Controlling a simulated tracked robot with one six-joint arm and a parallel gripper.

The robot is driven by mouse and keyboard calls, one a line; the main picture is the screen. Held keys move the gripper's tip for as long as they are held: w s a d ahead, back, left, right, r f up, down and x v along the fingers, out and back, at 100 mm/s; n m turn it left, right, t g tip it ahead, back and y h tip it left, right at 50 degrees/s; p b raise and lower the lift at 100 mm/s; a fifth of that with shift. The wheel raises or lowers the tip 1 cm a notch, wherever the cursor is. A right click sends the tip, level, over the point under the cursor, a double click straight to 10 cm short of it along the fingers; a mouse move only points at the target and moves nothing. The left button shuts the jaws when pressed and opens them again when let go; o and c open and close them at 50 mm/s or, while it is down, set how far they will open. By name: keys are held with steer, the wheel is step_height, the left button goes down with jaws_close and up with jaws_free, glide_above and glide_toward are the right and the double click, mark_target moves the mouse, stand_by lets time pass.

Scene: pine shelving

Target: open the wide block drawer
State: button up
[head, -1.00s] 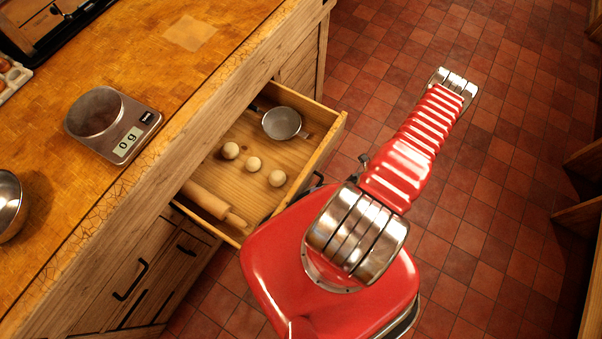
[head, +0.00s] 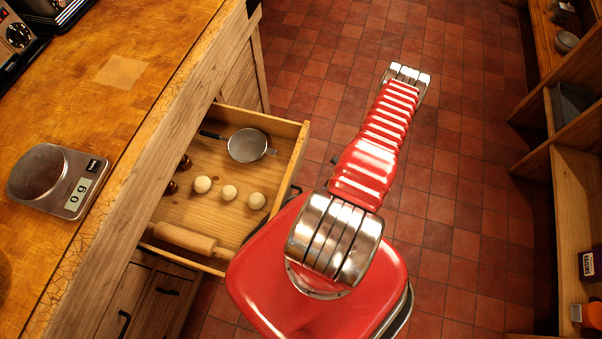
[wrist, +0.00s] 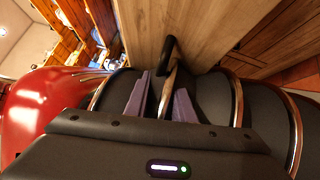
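The wide block drawer (head: 225,170) is pulled well out of the wooden counter block in the head view. It holds a small sieve, several pale balls, a rolling pin and some dark objects at the back. Its dark handle (head: 296,188) is partly hidden behind my red arm. In the wrist view the drawer's wooden front fills the upper middle, with the black handle (wrist: 169,47) on it. My gripper (wrist: 164,84) has its two purplish fingers on either side of the handle; the contact itself is partly hidden. The gripper is hidden in the head view.
A kitchen scale (head: 55,182) stands on the block's worktop (head: 120,70). Lower doors with dark handles are below the drawer. Pine shelving (head: 575,190) stands along the right. The red tiled floor (head: 455,215) between is clear.

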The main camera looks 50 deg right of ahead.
steer(key=shift+o, duration=0.5)
steer(key=v, duration=1.3)
steer(key=shift+d, duration=0.35)
steer(key=shift+s+f, duration=0.1)
steer(key=shift+f, duration=0.05)
